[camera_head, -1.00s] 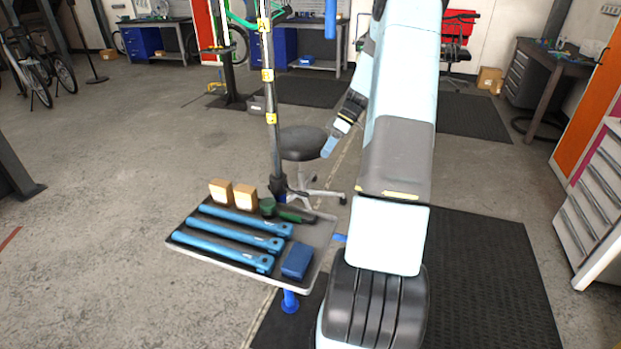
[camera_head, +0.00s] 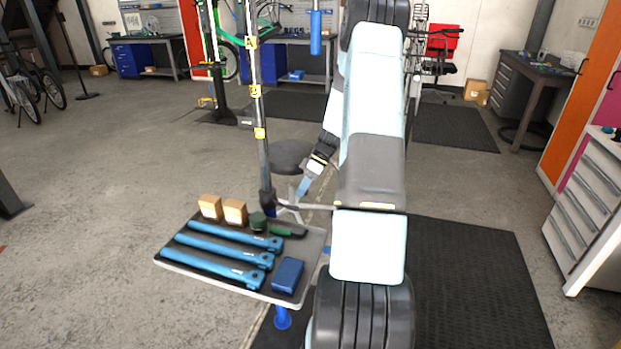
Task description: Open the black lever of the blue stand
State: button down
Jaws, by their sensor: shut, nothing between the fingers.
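The stand shows as a dark pole (camera_head: 256,100) with yellow bands, rising behind the tray and leaving the top of the picture. A dark collar (camera_head: 266,196) sits low on it, and a blue post (camera_head: 282,318) shows under the tray. A blue cylinder (camera_head: 316,35) hangs at the top, right of the pole. I cannot make out the black lever; the stand's top is cut off. My gripper (camera_head: 303,187) appears at the end of my folded arm, pointing down and left. It looks shut and empty, right of the pole and apart from it. My upper arm hides the area behind it.
A grey tray (camera_head: 313,246) in front of the pole holds blue tubes (camera_head: 222,257), small boxes, a green-black tool and a blue block (camera_head: 287,275). A drawer cabinet (camera_head: 590,215) is at right. Floor at left is open.

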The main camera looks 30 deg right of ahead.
aim_at(291, 209)
jog(key=shift+s+a, duration=0.65)
jog(key=shift+a, duration=0.15)
jog(key=shift+s+a, duration=0.6)
jog(key=shift+a, duration=0.2)
